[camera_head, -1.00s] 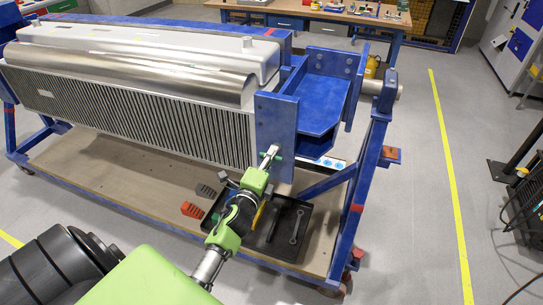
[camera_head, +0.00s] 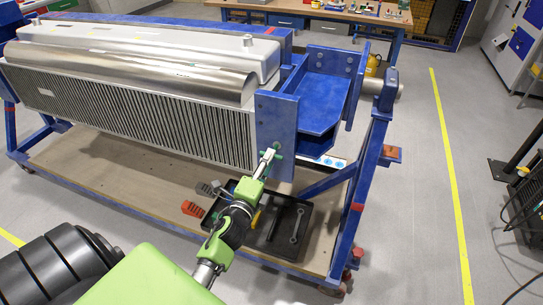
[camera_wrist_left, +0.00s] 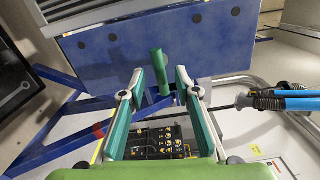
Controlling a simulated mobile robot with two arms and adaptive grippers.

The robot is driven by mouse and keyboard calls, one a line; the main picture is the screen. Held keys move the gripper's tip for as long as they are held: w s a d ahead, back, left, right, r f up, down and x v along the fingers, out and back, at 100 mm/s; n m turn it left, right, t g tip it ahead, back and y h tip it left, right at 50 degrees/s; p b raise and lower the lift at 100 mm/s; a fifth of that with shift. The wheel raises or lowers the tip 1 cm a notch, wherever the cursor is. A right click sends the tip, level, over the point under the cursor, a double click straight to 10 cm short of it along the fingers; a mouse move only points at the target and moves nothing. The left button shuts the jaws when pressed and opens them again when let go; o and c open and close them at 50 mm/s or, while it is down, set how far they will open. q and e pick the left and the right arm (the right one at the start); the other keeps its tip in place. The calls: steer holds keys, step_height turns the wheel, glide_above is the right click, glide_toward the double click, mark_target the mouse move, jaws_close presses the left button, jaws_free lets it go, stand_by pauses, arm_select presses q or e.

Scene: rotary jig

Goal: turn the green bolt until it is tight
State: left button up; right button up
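The green bolt (camera_wrist_left: 160,68) sticks out of the blue plate (camera_wrist_left: 225,40) in the left wrist view. In the head view the bolt (camera_head: 277,148) shows small on the front of the upright blue plate (camera_head: 276,112). My left gripper (camera_head: 268,154) is at the bolt, slightly to its lower left. In the left wrist view the gripper (camera_wrist_left: 160,76) is open, with one finger on each side of the bolt and a visible gap on both sides. I cannot tell how far the bolt reaches between the fingertips. My right gripper is not in view.
The blue frame carries a large ribbed metal block (camera_head: 130,115). Below, a black tray (camera_head: 283,228) with a wrench and red and grey blocks (camera_head: 192,209) lie on the wooden shelf (camera_head: 110,180). Open floor lies to the right. A workbench (camera_head: 310,12) stands behind.

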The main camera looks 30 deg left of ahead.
arm_select(q)
steer(key=v, duration=0.8)
steer(key=s+d+f+n+g+h, duration=0.1)
steer(key=s+d+f+n+g, duration=0.25)
steer(key=f, duration=0.85)
steer(key=s+d+f+n+g+h, duration=0.1)
steer(key=s+d+f+n+g, duration=0.2)
steer(key=f, duration=0.9)
steer(key=s+d+f+n+g+h, duration=0.25)
steer(key=s+f, duration=0.25)
steer(key=f, duration=0.7)
steer(key=s+f+n+g, duration=0.1)
steer(key=s+f, duration=0.4)
steer(key=s, duration=0.5)
steer(key=s+d+f+n+g, duration=0.1)
steer(key=s+f+g, duration=0.3)
steer(key=s, duration=0.5)
steer(key=s+d+f+n+g, duration=0.1)
steer(key=s+f+n+g, duration=0.1)
steer(key=s+f, duration=0.6)
steer(key=s+n, duration=0.1)
steer(key=s, duration=0.1)
steer(key=shift+s+d, duration=0.2)
steer(key=shift+s, duration=0.1)
